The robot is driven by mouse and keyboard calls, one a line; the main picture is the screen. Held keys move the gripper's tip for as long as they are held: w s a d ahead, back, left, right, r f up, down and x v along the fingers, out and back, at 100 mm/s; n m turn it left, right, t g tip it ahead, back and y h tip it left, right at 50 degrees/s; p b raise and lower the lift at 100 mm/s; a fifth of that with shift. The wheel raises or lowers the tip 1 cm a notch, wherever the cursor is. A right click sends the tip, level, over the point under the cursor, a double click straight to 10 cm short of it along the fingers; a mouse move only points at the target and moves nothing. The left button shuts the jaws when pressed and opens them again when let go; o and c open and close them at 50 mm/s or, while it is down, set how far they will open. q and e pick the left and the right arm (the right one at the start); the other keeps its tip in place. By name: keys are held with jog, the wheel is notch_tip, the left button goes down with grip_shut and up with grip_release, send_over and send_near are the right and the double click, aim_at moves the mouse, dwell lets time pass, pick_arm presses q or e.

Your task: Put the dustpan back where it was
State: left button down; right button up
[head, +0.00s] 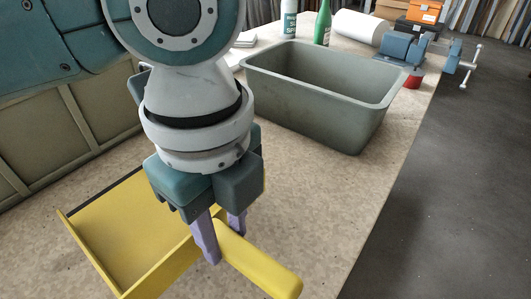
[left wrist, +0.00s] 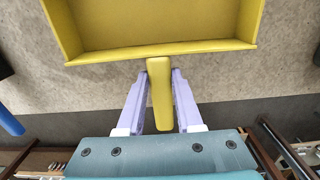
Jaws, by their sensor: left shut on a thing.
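The yellow dustpan (head: 130,232) is at the lower left of the head view, with its handle (head: 262,264) pointing to the lower right. My left gripper (head: 222,245) is shut on the handle close to the pan. In the left wrist view the pan (left wrist: 155,28) is at the top, and the handle (left wrist: 160,95) lies between the two purple fingers. The pan looks empty where it shows. I cannot tell whether the dustpan touches the worktop (head: 330,190) or is just above it. My right gripper is not in view.
A grey-green open tub (head: 320,110) stands on the worktop beyond the gripper. Behind it are a green bottle (head: 323,22), a white roll (head: 360,27), a blue vise (head: 402,48) and orange boxes (head: 425,11). The worktop's right edge drops to a dark floor (head: 460,180).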

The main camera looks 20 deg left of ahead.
pick_arm(q)
jog(key=shift+f+b, duration=0.4)
jog(key=shift+f, duration=1.9)
jog(key=c, duration=0.6)
grip_release()
jog(key=shift+f, duration=0.15)
jog(key=shift+o, duration=0.2)
